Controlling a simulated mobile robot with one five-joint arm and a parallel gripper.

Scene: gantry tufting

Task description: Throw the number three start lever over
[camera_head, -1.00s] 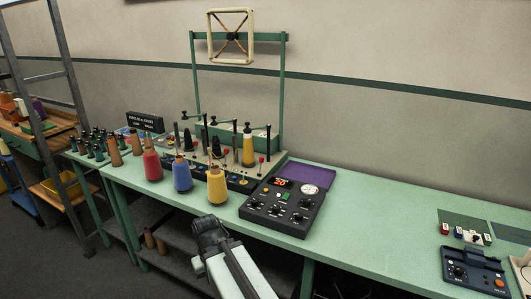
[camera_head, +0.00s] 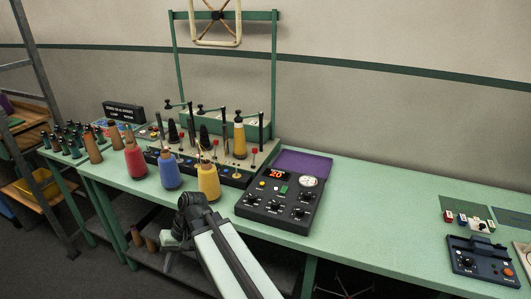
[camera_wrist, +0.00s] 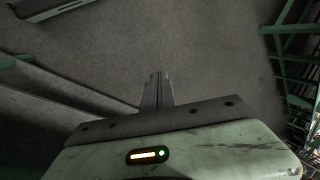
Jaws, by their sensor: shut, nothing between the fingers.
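The winding machine (camera_head: 232,173) stands on the green bench, with a row of upright spindles and small levers along its base. Some levers have red knobs, one of them near the right end (camera_head: 254,151). I cannot read any numbers on them, so I cannot tell which is number three. The cones in front partly hide the base. My arm reaches up from below in the head view, its wrist in front of the bench edge, below the yellow cone. My gripper (camera_wrist: 158,78) shows in the wrist view with its fingers together and empty, over grey floor.
Red (camera_head: 135,160), blue (camera_head: 169,172) and yellow (camera_head: 208,182) cones stand along the bench front. A dark control box (camera_head: 278,207) with knobs and a lit display sits right of the machine. The bench beyond it is mostly clear up to a second box (camera_head: 480,259).

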